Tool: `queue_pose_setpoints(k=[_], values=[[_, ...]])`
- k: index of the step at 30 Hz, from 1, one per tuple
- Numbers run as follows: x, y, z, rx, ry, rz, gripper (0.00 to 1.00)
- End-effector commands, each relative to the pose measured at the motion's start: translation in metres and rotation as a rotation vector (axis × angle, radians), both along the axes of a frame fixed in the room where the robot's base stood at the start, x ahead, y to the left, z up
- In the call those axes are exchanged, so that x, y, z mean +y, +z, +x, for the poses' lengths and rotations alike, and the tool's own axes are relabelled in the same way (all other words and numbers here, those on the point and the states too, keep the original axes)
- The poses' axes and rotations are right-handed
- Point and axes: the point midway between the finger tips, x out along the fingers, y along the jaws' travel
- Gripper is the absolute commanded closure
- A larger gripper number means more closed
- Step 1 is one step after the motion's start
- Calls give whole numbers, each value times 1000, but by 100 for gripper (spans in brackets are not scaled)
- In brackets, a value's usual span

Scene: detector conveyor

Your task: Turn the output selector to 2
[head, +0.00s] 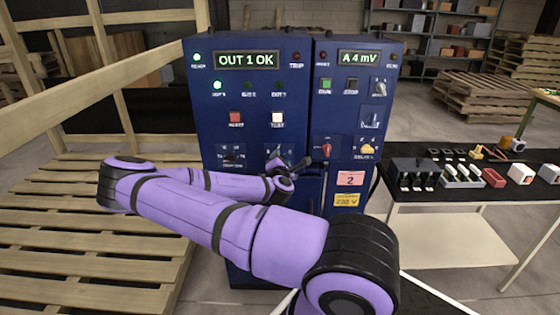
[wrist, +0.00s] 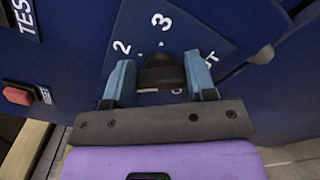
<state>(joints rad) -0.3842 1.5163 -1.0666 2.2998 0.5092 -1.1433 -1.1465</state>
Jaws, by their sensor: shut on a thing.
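The output selector knob (wrist: 160,74) is a dark knob on a blue dial plate (wrist: 190,30) in the wrist view. The numerals 2 and 3 show on the plate, and part of the word OUT shows at its right. My gripper (wrist: 161,70) has one blue-grey finger on each side of the knob and is shut on it. In the head view my gripper (head: 278,163) is at the lower right of the left cabinet (head: 250,100) and mostly hides the selector. The cabinet display (head: 246,60) reads OUT 1 OK, and the leftmost output lamp (head: 217,85) is lit green.
A red button (head: 236,118) and a white TEST button (head: 278,118) sit above the selector. A second dark knob (head: 232,158) is to its left. The right cabinet (head: 340,100) has a red knob (head: 327,148) close by. A table (head: 450,210) with parts stands right.

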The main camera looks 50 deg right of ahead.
Motion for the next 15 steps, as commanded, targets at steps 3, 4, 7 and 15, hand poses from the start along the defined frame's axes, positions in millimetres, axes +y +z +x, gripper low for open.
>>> queue_pose_setpoints(k=[3,4,7,15], values=[[-1,-1,-1,-84,-2,73,73],[-1,-1,-1,-107,-2,92,73],[-1,-2,-1,-177,-2,153,73],[-1,-3,-2,-351,-2,302,73]])
